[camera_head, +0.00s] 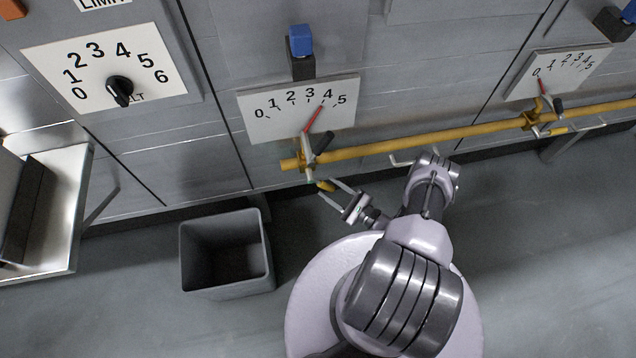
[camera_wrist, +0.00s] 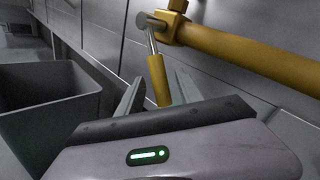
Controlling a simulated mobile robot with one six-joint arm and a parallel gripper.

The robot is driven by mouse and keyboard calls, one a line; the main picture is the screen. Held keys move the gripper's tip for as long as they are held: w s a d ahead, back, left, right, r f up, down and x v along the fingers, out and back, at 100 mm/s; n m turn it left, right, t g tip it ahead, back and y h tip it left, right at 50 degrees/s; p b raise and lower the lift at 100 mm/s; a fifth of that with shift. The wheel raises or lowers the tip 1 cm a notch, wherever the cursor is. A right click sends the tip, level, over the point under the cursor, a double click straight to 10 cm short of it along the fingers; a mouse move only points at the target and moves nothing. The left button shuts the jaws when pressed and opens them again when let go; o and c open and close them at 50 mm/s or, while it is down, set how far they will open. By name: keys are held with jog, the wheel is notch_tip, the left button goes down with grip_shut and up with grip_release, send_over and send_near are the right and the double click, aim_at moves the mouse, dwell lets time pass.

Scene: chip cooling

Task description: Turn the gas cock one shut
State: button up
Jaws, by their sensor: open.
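The gas cock (camera_head: 306,160) at the left end of the yellow pipe has a lever with a yellow grip (camera_head: 325,186) pointing down and slightly right. Its red pointer (camera_head: 314,118) stands near 4 on the white 0–5 dial (camera_head: 255,126). My gripper (camera_head: 333,193) is open at the lever's lower end. In the wrist view the yellow grip (camera_wrist: 159,80) appears between my two spread fingers (camera_wrist: 156,92); I cannot tell whether they touch it. No label shows which cock is number one.
A second cock (camera_head: 536,120) sits farther right on the yellow pipe (camera_head: 430,138), its dial's pointer near 0. A grey bin (camera_head: 227,285) stands on the floor left of my gripper. A black knob (camera_head: 119,91) and a metal tray (camera_head: 75,190) are at the left.

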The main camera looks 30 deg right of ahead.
aim_at(319, 181)
jog(key=b+x, duration=0.1)
jog(key=x, duration=0.4)
jog(key=shift+a, duration=0.1)
grip_shut()
dwell(1.2)
